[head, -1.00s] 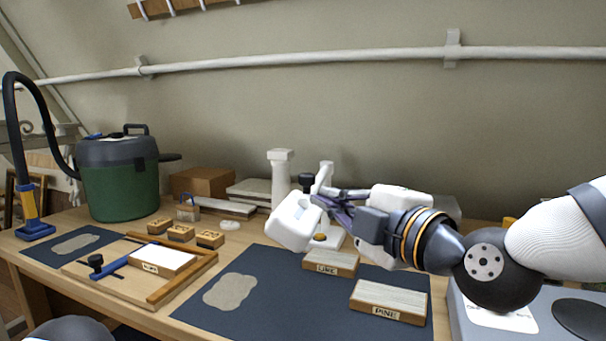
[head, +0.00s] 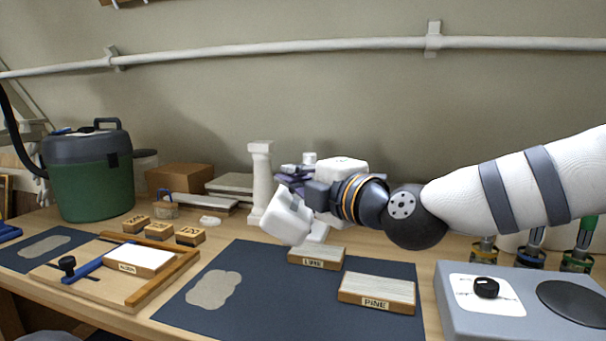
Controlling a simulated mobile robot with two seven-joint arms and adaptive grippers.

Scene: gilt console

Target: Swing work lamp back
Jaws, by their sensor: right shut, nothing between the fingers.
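The work lamp has a white, boxy, tilted head (head: 287,219) over the back edge of the dark mat, behind the block marked LIME (head: 316,257). Its white base (head: 319,233) shows to the right of the head, and the top of a white post rises behind my gripper. My right gripper (head: 287,181) is shut and empty, just above and behind the lamp head in the picture. I cannot tell whether its fingers touch the lamp. My gripper and wrist hide the lamp's arm. My left gripper is not in view.
A white column (head: 260,180) stands close left of the gripper. The PINE block (head: 377,293) lies on the dark mat (head: 255,290). A green vacuum (head: 88,180) stands at left.

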